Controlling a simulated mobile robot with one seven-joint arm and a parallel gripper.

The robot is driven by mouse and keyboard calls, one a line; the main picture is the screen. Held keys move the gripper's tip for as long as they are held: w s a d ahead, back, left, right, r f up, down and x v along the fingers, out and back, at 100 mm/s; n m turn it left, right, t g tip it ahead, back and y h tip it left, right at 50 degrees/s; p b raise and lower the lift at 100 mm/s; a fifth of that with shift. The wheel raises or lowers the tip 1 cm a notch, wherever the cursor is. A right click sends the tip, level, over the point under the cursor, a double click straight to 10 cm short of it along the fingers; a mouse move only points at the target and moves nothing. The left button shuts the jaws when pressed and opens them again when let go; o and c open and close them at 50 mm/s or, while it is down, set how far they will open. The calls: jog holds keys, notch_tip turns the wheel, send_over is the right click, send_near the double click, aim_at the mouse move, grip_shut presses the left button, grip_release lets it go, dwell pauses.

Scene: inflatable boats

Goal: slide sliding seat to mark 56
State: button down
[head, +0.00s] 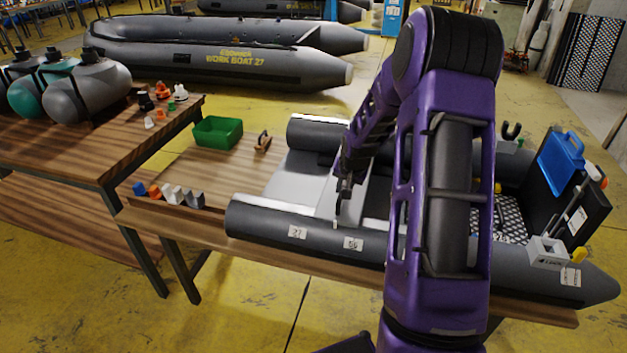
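The grey inflatable boat lies across the wooden bench. Its near tube (262,221) carries two white labels, one reading 27 (297,232) and, to its right, one that appears to read 56 (353,244). A light grey flat board, seemingly the sliding seat (322,190), spans between the tubes; its right part is hidden behind my purple arm. My gripper (341,207) points down at the board, close to the near tube and roughly above the 56 label. Its fingers are small and dark, so I cannot tell whether they are open, shut or touching the board.
A blue case (561,158) and a grey device (547,252) are at the boat's right end. Another table (70,150) stands left.

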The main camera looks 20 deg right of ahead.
aim_at(362, 208)
jog(key=s+d, duration=0.1)
jog(key=d, duration=0.1)
jog(key=s+d, duration=0.2)
jog(key=shift+s+d+p, duration=0.25)
jog(key=shift+d+p, duration=0.05)
jog(key=shift+p, duration=0.1)
jog(key=c, duration=0.8)
grip_release()
jog(key=p+v, duration=0.2)
jog(key=v, duration=1.5)
jog(key=shift+r, duration=0.25)
jog(key=shift+w, duration=0.1)
